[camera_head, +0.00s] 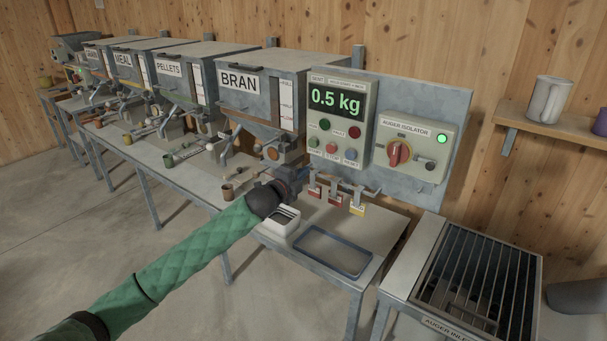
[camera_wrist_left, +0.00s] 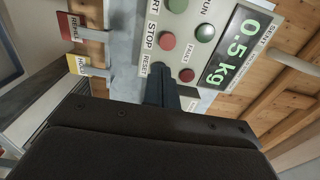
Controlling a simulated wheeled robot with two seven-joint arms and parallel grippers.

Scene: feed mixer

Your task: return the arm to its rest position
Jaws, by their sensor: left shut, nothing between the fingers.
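My left arm comes in from the lower left in a green sleeve (camera_head: 185,260), stretched out over the bench. My left gripper (camera_head: 303,176) is shut and empty, just below the lower buttons of the control box (camera_head: 343,122). In the left wrist view the closed fingers (camera_wrist_left: 161,78) point at the box's button face, near the RESET label. I cannot tell whether the tips touch it. The box display (camera_head: 336,101) reads 0.5 kg; it also shows in the left wrist view (camera_wrist_left: 233,48). My right gripper is not in view.
The BRAN hopper (camera_head: 240,90) stands left of the box. Tags (camera_head: 335,199) hang on hooks below it. A blue-rimmed tray (camera_head: 334,251) and a white scale-like box (camera_head: 281,228) sit on the bench. The auger isolator (camera_head: 411,149) shows a green light. A grated inlet (camera_head: 470,275) stands right.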

